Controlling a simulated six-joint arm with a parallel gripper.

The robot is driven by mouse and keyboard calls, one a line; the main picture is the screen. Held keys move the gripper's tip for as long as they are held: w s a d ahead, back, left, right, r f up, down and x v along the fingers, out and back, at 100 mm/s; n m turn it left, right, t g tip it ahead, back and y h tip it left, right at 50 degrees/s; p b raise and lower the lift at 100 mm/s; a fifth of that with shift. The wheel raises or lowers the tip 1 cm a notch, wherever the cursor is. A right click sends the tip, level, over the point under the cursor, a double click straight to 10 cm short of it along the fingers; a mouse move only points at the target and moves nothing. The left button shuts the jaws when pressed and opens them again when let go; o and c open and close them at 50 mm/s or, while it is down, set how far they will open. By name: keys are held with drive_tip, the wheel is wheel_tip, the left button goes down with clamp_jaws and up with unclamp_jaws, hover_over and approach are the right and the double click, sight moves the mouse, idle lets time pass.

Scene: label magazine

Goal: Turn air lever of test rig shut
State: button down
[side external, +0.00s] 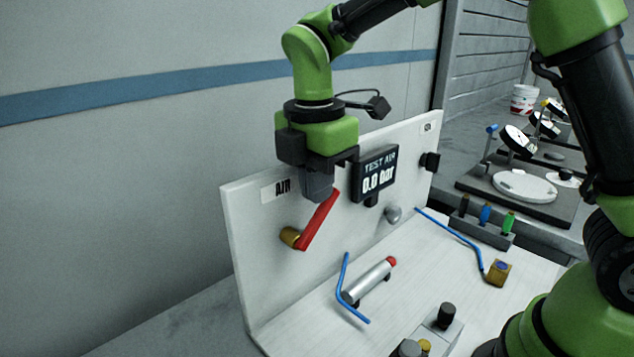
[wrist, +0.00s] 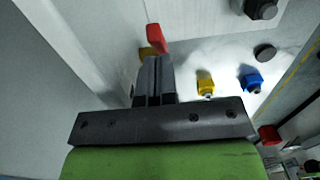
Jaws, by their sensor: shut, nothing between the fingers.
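The red air lever (side external: 319,222) sits on a brass valve (side external: 290,237) on the upright white panel, below the AIR label (side external: 283,187). The lever slants up to the right from the valve. My gripper (side external: 318,196) is shut and empty, with its fingertips at the upper end of the lever; I cannot tell if they touch. In the wrist view, the shut fingers (wrist: 153,75) point toward the red lever (wrist: 155,38), partly covering the brass valve (wrist: 147,53). The display (side external: 376,173) reads TEST AIR 0.0 bar.
A silver cylinder with a red end (side external: 367,281) and a bent blue tube (side external: 346,288) lie on the white base. A brass block (side external: 497,273) is at the right. A small block with knobs (side external: 437,330) stands in front. Gauges and a round plate (side external: 524,187) are behind right.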

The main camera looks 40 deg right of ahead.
drive_tip(key=shift+d, duration=0.1)
drive_tip(key=shift+d+f+y, duration=0.2)
drive_tip(key=shift+d+y, duration=0.25)
drive_tip(key=shift+y, duration=0.25)
drive_tip(key=shift+d+f, duration=0.35)
drive_tip(key=shift+d, duration=0.2)
